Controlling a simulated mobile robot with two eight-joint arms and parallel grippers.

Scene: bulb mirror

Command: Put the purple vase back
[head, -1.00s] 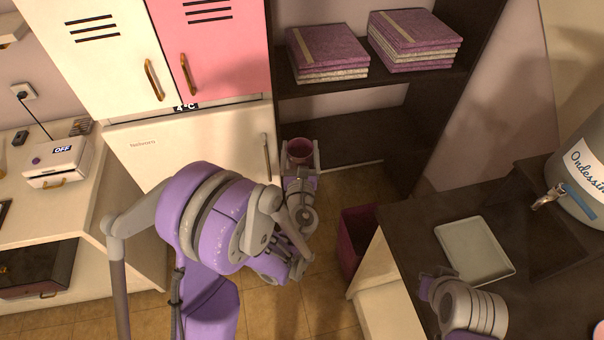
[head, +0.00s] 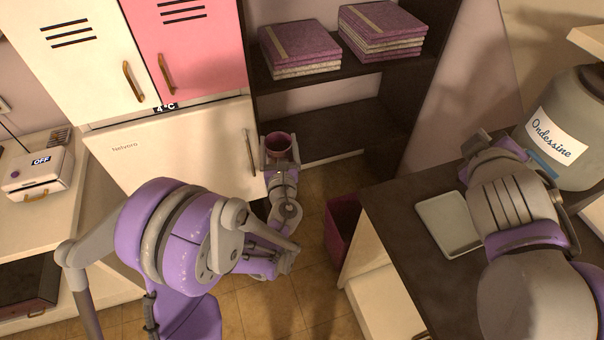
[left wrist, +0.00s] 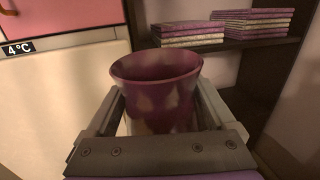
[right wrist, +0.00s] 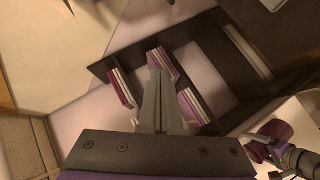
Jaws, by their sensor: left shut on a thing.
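The purple vase (head: 278,145) is upright in my left gripper (head: 280,158), in front of the dark shelf unit and beside the white fridge door. In the left wrist view the vase (left wrist: 158,95) stands between the two fingers (left wrist: 160,115), which are shut on its sides; its mouth is open and faces up. The vase also shows at the lower right of the right wrist view (right wrist: 277,131). My right gripper (head: 482,146) is over the dark counter near the dispenser. In the right wrist view its fingers (right wrist: 161,95) are together, with nothing seen between them.
The dark shelf unit (head: 335,128) has a bare lower board and two stacks of purple books (head: 300,48) above. A purple bin (head: 341,225) stands on the floor. A pale tray (head: 447,222) and a grey dispenser (head: 580,105) are on the counter (head: 400,215).

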